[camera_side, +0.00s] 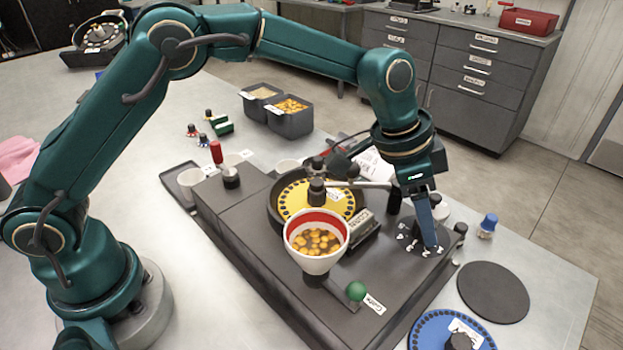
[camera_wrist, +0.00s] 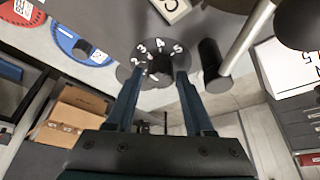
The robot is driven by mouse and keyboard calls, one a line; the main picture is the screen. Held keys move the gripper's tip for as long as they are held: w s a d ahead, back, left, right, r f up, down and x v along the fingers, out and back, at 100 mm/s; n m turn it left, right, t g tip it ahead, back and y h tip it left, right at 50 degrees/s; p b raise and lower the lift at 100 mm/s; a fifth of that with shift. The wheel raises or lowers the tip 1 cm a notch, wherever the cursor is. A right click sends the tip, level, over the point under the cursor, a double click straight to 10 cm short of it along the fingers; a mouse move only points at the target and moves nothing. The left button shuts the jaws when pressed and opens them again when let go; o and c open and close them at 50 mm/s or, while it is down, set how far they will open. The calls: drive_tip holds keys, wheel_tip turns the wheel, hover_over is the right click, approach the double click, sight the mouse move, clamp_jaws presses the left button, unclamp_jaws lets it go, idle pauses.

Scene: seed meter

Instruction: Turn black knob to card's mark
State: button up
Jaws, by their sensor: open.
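The black knob (camera_wrist: 158,66) sits at the middle of a dark round dial (camera_wrist: 148,79) marked with white numerals, 1 to 5 among them. The dial (camera_side: 408,238) also shows at the machine's right end in the side view, where my gripper hides the knob. My gripper (camera_wrist: 159,74) is open, with one blue finger on each side of the knob; I cannot tell whether they touch it. In the side view my gripper (camera_side: 433,243) points down over the dial. A white card (camera_side: 373,165) stands behind the machine; its writing is too small there. It shows partly in the wrist view (camera_wrist: 290,68), cut off.
A white cup of yellow seeds (camera_side: 318,244) and a yellow seed plate (camera_side: 297,200) are left of the dial. A green ball knob (camera_side: 355,291) is in front. A blue-topped peg (camera_side: 488,225), a dark disc (camera_side: 493,292) and a blue plate (camera_side: 425,333) lie right and front.

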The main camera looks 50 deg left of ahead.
drive_tip(key=shift+f, duration=0.15)
clamp_jaws()
drive_tip(key=shift+n, duration=0.3)
drive_tip(key=n+y, duration=0.1)
drive_tip(key=n, duration=0.1)
drive_tip(key=shift+d+n+t, duration=0.15)
drive_tip(key=shift+n+t, duration=0.25)
drive_tip(key=n+y, duration=0.1)
drive_tip(key=n, duration=0.2)
drive_tip(key=shift+d+n+t, duration=0.1)
drive_tip(key=shift+n+t, duration=0.2)
drive_tip(key=shift+t, duration=0.1)
drive_tip(key=n+y, duration=0.1)
drive_tip(key=n, duration=0.2)
drive_tip(key=shift+d+n+y, duration=0.1)
drive_tip(key=shift+n+y, duration=0.7)
drive_tip(key=shift+n, duration=0.6)
drive_tip(key=shift+n+g+y, duration=0.3)
drive_tip(key=shift+n+g, duration=0.1)
drive_tip(key=shift+n, duration=0.5)
